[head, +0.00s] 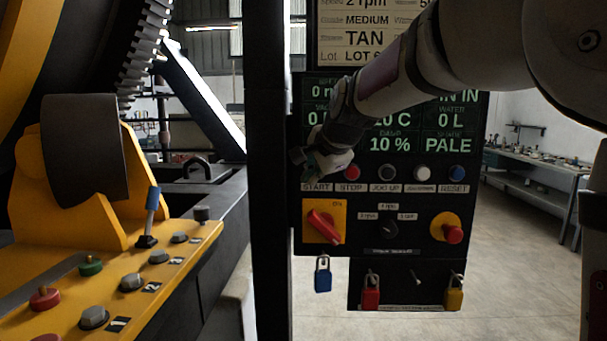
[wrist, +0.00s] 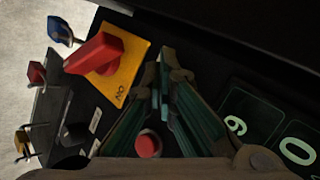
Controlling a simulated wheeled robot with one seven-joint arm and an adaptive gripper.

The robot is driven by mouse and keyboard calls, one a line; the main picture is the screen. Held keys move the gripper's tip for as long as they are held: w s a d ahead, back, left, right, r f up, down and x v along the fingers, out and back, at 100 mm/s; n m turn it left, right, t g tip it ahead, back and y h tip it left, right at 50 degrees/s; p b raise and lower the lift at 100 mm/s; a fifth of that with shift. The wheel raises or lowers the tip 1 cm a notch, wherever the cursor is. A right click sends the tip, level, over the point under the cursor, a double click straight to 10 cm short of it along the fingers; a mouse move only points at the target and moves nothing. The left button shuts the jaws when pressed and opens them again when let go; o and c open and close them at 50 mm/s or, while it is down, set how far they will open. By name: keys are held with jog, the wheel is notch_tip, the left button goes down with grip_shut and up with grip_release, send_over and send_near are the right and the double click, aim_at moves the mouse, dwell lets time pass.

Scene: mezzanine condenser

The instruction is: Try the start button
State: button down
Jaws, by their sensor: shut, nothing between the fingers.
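The control panel (head: 474,212) stands upright ahead of me, with a row of labelled buttons under its display. The START label (head: 317,187) is at the left end of that row, but the button above it is hidden by my gripper (head: 302,160). In the wrist view the gripper (wrist: 164,62) has its fingertips together with nothing between them, close to the panel face. I cannot tell whether they touch the start button. The red STOP button (head: 352,173) is just right of the gripper; a red button also shows between the finger bases in the wrist view (wrist: 148,144).
Below START is a red rotary switch (head: 324,226) on a yellow plate. White, blue and dark buttons continue right of STOP. A red emergency knob (head: 452,234) sits lower right. Padlocks hang beneath, including a blue one (head: 322,277). A yellow console (head: 150,270) stands at left.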

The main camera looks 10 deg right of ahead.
jog(key=shift+w, duration=0.2)
jog(key=shift+w+d, duration=0.1)
jog(key=shift+w, duration=0.05)
jog(key=shift+w+d, duration=0.15)
jog(key=shift+w, duration=0.3)
dwell(0.8)
jog(key=shift+s, duration=0.15)
jog(key=shift+s+a+p, duration=0.3)
jog(key=shift+s+p, duration=0.15)
jog(key=shift+s, duration=0.25)
jog(key=s+p, duration=0.1)
jog(key=s+a+p, duration=0.1)
jog(key=s, duration=0.1)
jog(key=s+p, duration=0.1)
jog(key=shift+s+a, duration=0.25)
jog(key=shift+s, duration=0.15)
dwell(0.6)
